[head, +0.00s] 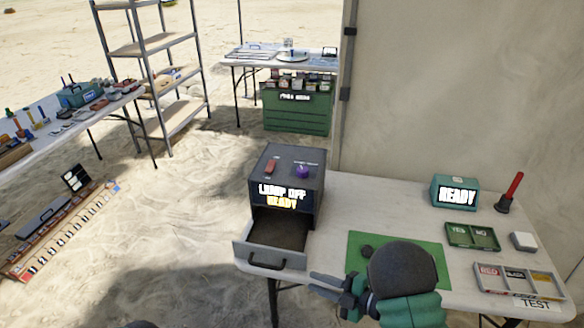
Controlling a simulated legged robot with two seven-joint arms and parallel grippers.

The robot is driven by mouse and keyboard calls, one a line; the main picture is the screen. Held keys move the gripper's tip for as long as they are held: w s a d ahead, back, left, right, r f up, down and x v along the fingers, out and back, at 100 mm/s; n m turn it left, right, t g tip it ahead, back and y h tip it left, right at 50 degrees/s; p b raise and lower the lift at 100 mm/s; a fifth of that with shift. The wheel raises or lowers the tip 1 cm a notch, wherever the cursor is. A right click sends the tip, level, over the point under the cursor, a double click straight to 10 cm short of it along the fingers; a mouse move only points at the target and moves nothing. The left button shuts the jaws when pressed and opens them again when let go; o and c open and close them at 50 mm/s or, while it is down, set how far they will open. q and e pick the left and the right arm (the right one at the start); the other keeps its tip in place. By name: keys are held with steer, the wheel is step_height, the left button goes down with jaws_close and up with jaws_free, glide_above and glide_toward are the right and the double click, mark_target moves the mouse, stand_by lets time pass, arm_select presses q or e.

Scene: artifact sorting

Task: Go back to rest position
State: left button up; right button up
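My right gripper (324,285) reaches in from the lower right, over the front edge of the near table, just right of the open drawer (270,262). Its two dark fingers point left with a gap between them, and I see nothing held there. My dark round arm link and green sleeve hide part of the green mat (425,245). A small dark round piece (366,252) lies on the mat, behind the gripper. My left gripper is out of view; only a dark sliver shows at the bottom edge.
A dark box (287,180) reading "LAMP OFF READY" stands above the drawer.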

steer(key=w+d+r+m+h+p, duration=0.1)
steer(key=d+r+m+h+p, duration=0.6)
steer(key=d+m+h, duration=0.5)
steer(key=s+a+r+m+g+p, duration=0.1)
steer(key=s+a+r+m+g, duration=0.1)
steer(key=s+m, duration=0.3)
steer(key=s+a+r+m+g+p, duration=0.1)
steer(key=s+m+g, duration=0.3)
steer(key=s, duration=1)
steer(key=shift+s+a+r+m+g, duration=0.2)
steer(key=shift+a+r+m+g, duration=0.2)
steer(key=shift+a+r, duration=0.15)
